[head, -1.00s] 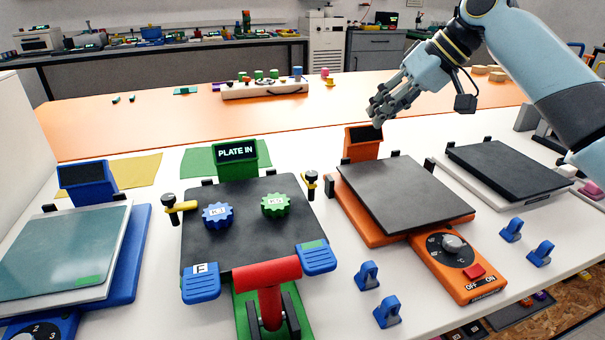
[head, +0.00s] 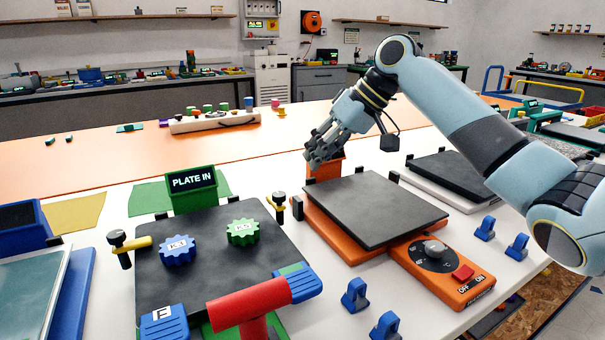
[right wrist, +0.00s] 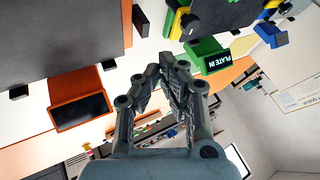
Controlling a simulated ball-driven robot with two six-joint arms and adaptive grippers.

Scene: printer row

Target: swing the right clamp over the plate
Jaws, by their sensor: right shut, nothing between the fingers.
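The dark plate (head: 215,262) lies on the green printer with the "PLATE IN" screen (head: 192,181). A blue gear (head: 177,250) and a green gear (head: 243,232) sit on it. The right clamp (head: 278,203), a black knob with a yellow arm, stands at the plate's right edge, its arm not over the plate. It also shows in the right wrist view (right wrist: 188,25). The left clamp (head: 124,246) has its yellow arm reaching over the plate's left edge. My right gripper (head: 312,162) is shut and empty, beyond the right clamp, above the orange printer's screen. My left gripper is not in view.
The orange printer (head: 435,255) with its dark plate (head: 372,208) stands right of the clamp. A red handle (head: 248,303) is in front of the green printer. Blue clips (head: 355,295) lie on the white table.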

